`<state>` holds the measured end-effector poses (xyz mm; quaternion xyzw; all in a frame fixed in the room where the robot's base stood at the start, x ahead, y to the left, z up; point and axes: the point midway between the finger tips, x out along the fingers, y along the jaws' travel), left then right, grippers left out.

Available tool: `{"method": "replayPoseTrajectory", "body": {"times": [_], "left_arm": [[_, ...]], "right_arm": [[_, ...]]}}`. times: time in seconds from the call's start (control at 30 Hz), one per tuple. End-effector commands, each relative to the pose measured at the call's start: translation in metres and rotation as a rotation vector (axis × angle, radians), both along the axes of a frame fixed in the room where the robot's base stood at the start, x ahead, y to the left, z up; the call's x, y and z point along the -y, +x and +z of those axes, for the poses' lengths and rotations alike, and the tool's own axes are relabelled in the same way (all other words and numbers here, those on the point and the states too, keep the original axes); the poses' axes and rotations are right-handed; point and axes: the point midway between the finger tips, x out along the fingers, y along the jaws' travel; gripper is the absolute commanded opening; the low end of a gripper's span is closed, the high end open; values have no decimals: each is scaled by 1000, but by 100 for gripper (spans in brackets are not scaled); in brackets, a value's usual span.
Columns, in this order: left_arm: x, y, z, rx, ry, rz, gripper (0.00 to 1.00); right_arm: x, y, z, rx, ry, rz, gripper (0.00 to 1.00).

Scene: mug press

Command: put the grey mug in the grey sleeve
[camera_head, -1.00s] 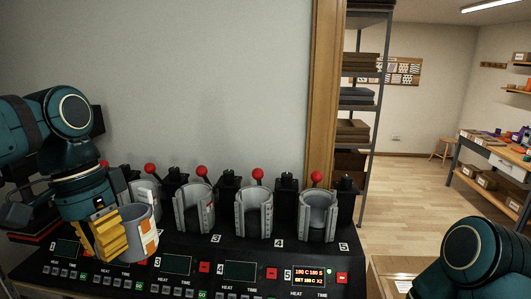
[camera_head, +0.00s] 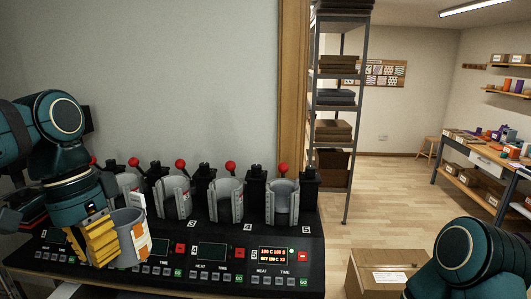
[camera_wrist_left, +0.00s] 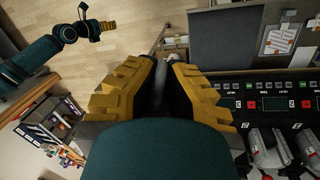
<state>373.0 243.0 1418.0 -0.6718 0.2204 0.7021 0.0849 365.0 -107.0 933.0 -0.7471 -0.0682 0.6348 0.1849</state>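The grey mug (camera_head: 128,226), with an orange and white print, is held upright at the lower left of the head view. My left gripper (camera_head: 102,242) is shut on its left side, in front of the press. The wrist view shows the yellow fingers (camera_wrist_left: 166,85) close together; the mug is mostly hidden there. Several grey sleeves stand in a row on the press, including the rightmost sleeve (camera_head: 282,203), another sleeve (camera_head: 227,201) and a third (camera_head: 174,198). I cannot tell which is meant. My right gripper (camera_wrist_left: 106,26) is small in the wrist view; its opening is unclear.
The black press (camera_head: 215,252) has red-knobbed levers (camera_head: 231,167) behind the sleeves. A lit display (camera_head: 272,255) is at the right station. A cardboard box (camera_head: 385,272) stands right of the press. A shelf rack (camera_head: 335,125) is behind; open floor lies beyond.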

Motion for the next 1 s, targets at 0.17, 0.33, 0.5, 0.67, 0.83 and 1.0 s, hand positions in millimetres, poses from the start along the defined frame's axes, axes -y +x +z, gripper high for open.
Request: {"method": "replayPoseTrajectory", "body": {"times": [0.17, 0.33, 0.5, 0.67, 0.83, 1.0], "left_arm": [[0, 0, 0, 1, 0, 0, 0], [3, 11, -22, -3, -2, 18, 0], [7, 25, -50, -4, -4, 40, 0], [14, 42, -92, -6, -6, 74, 0], [23, 64, -158, -9, -9, 129, 0], [35, 83, -248, -13, -10, 203, 0]], "right_arm": [[0, 0, 0, 0, 0, 0, 47], [0, 0, -7, -1, -1, 0, 47], [-1, 0, -14, -2, -1, 2, 47], [-1, -1, -25, -3, -2, 1, 47], [-2, -2, -43, -5, -3, 2, 47], [-3, -2, -65, -8, -6, 3, 47]]}}
